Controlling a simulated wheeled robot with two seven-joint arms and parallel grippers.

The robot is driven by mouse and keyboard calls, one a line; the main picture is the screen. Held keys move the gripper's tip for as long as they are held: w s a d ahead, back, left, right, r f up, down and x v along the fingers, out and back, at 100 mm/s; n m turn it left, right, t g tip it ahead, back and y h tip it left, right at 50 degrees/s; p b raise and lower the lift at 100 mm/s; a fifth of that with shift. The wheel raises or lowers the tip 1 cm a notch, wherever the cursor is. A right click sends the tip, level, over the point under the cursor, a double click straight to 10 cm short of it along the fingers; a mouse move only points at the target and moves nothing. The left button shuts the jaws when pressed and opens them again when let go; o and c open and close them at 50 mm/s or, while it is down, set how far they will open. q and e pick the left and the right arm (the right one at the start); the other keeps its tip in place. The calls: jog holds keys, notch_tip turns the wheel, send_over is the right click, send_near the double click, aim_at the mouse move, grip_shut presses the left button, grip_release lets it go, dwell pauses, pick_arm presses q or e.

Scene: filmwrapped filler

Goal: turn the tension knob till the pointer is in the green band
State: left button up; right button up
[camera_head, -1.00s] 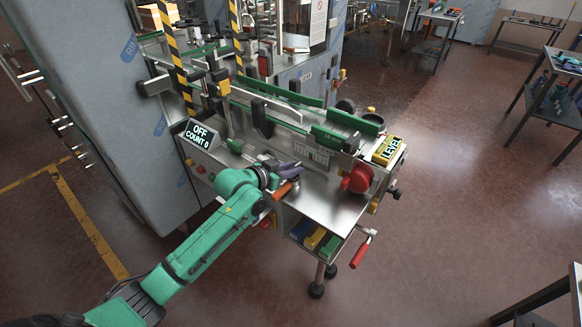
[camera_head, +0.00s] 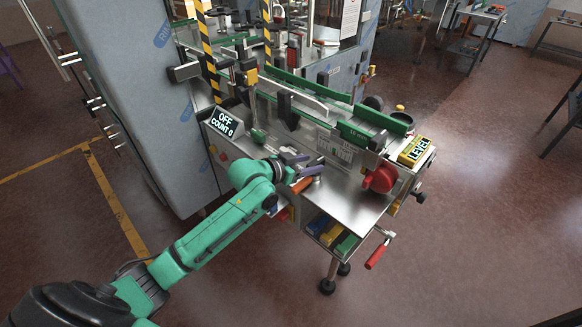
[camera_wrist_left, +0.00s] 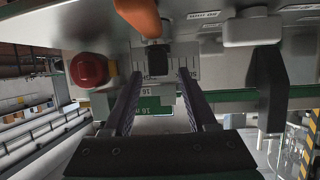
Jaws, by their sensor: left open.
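A round red knob (camera_head: 380,179) sits on the right end of the machine's front; a red knob also shows in the left wrist view (camera_wrist_left: 88,70). I cannot tell for sure that it is the tension knob. My left gripper (camera_head: 314,167) is by the machine's front, left of the red knob and apart from it. In the left wrist view its two fingers (camera_wrist_left: 160,76) are spread with nothing between them. Beyond them is a plate with scale marks (camera_wrist_left: 178,64) and a dark block (camera_wrist_left: 156,57). No green band or pointer reading can be made out.
An orange handle (camera_head: 301,186) is close by the left gripper. A display (camera_head: 224,122) reads OFF, COUNT 0. A yellow box (camera_head: 417,151) reads LEVEL. A red-handled crank (camera_head: 378,252) sticks out at lower right. The metal shelf (camera_head: 345,205) below the red knob is bare.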

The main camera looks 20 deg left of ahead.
pick_arm(q)
jog(key=b+v, duration=0.2)
jog(key=v, duration=0.9)
jog(key=shift+s+r, duration=0.3)
jog(key=shift+a, duration=0.2)
